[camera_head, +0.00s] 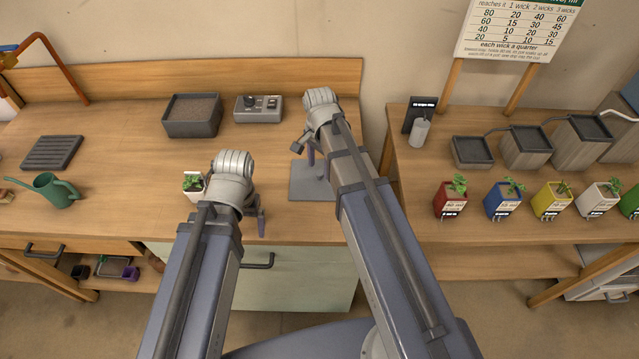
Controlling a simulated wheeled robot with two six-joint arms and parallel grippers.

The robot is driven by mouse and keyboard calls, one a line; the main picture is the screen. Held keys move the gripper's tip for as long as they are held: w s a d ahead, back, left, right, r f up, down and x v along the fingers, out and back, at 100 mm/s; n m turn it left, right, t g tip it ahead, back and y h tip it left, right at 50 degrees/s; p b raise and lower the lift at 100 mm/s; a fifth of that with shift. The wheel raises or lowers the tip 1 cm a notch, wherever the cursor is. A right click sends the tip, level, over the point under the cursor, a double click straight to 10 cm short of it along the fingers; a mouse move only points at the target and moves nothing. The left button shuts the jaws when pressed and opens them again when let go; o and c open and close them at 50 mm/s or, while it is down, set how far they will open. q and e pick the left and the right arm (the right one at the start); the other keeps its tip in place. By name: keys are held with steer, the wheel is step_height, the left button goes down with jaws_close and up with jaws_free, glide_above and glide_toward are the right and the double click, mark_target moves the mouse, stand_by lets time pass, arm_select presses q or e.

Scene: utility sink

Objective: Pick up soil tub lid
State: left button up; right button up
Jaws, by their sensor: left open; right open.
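A flat grey square plate (303,190), which looks like the soil tub lid, lies on the wooden bench near its right end. My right gripper (318,163) is open above the plate, and my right arm hides part of it. I cannot tell whether the fingers touch it. The soil tub (191,129) stands at the back of the bench, open at the top with brown soil showing. My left gripper (258,214) is open near the bench's front edge, left of the plate, and looks empty.
A potted seedling (193,187) stands close left of my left gripper. A green watering can (54,191) and a dark ribbed tray (52,153) are at left. Coloured pots (503,201) line the right bench, across a gap.

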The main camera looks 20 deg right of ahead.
step_height(320, 180, down, 2)
steer(key=shift+f+b, duration=0.1)
steer(key=shift+b, duration=0.55)
jaws_close()
